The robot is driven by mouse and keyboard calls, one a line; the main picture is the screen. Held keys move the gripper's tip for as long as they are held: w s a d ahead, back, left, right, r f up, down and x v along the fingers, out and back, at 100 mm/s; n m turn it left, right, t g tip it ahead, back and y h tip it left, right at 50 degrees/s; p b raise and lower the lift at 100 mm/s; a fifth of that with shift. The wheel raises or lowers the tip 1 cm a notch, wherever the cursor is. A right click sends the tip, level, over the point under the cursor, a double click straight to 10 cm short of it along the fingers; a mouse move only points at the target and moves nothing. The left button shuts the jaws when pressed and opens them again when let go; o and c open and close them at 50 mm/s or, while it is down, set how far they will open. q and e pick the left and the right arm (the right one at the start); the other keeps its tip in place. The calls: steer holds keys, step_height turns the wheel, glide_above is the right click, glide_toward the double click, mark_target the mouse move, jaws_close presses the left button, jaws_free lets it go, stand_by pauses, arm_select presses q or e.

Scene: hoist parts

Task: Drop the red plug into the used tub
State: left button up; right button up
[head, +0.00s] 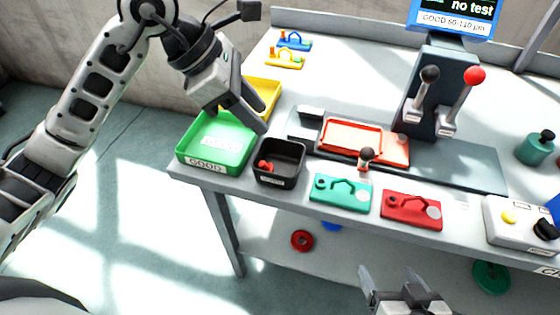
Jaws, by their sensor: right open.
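A small black tub (291,158) stands at the table's front edge, right of the green tray. Its front label is too small to read. A red plug (266,166) lies inside it at the left. My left gripper (255,122) points down just above and behind the tub, over the right edge of the green tray. Its fingers overlap in the view, so their gap is unclear, and nothing shows held below them. My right gripper (392,281) is open and empty, low in front of the table.
A green tray (207,165) marked GOOD stands left of the tub, with a yellow tray (267,88) behind. A green plate (341,205) and a red plate (411,210) lie right of the tub. A fixture with an orange frame (353,121) and two levers stands behind them.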

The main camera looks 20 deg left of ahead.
arm_select(q)
steer(key=v, duration=1.3)
steer(key=shift+s+f, duration=0.1)
